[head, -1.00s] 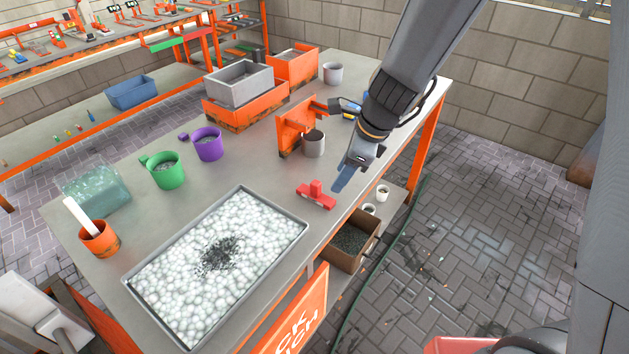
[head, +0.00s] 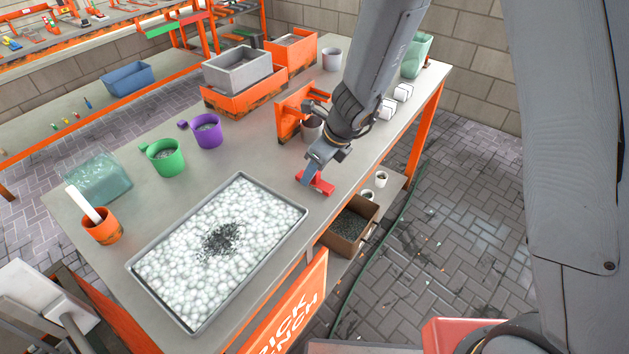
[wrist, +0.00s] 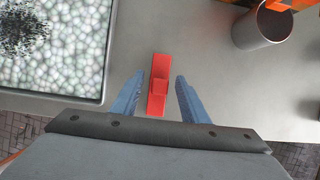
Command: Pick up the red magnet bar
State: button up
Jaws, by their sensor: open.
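The red magnet bar (wrist: 159,78) lies on the grey workbench, close to its front edge. In the wrist view it sits between the two blue fingers of my gripper (wrist: 157,98), which are spread apart with a gap on each side of the bar. In the head view my gripper (head: 312,176) is right over the bar (head: 321,186) and hides part of it. My gripper is open and holds nothing. I cannot tell how high the fingertips are above the bench.
A tray of whitish balls (head: 290,204) with a dark heap lies left of the bar. A grey cup (wrist: 262,28) and an orange stand (head: 290,116) are behind it. Purple (head: 208,134) and green (head: 166,160) mugs stand further left. Bare bench surrounds the bar.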

grip_shut()
jog(key=shift+r, duration=0.1)
notch_tip(320, 180, up, 10)
jog(key=p, duration=0.3)
dwell(0.4)
